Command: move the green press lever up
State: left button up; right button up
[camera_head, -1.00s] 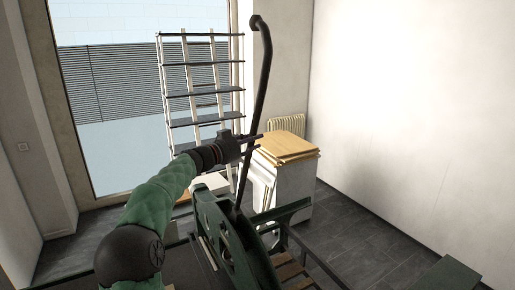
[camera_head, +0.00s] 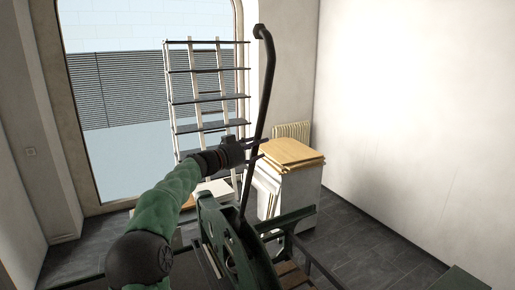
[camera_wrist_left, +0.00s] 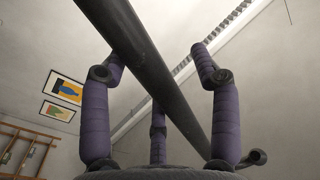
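The press lever (camera_head: 264,90) is a long, dark, nearly black bar with a bent knob end at the top. It rises almost upright from the dark green press (camera_head: 215,222). My left gripper (camera_head: 264,148) reaches from the left to the lever's lower-middle part, with fingers on either side of the bar. In the left wrist view the lever (camera_wrist_left: 160,75) runs diagonally between the spread purple fingers (camera_wrist_left: 158,68). Gaps show beside the bar, so the fingers are open around it. Whether any finger touches it I cannot tell. My right gripper is not in view.
Behind the lever stand a shelf rack (camera_head: 207,98) and a white cabinet with wooden boards (camera_head: 290,152) on top. A large window (camera_head: 115,160) is at the left. Bare wall and open dark floor (camera_head: 375,245) lie to the right.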

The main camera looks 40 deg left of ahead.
pick_arm(q)
jog(key=shift+s+r, duration=0.15)
jog(key=shift+r, duration=0.3)
jog(key=shift+a+f, duration=0.1)
jog(key=shift+f, duration=0.1)
jog(key=shift+s, duration=0.1)
jog(key=shift+s+a, duration=0.1)
jog(key=shift+s, duration=0.1)
jog(key=v, duration=1.1)
jog(key=shift+s, duration=0.15)
jog(key=shift+f, duration=0.1)
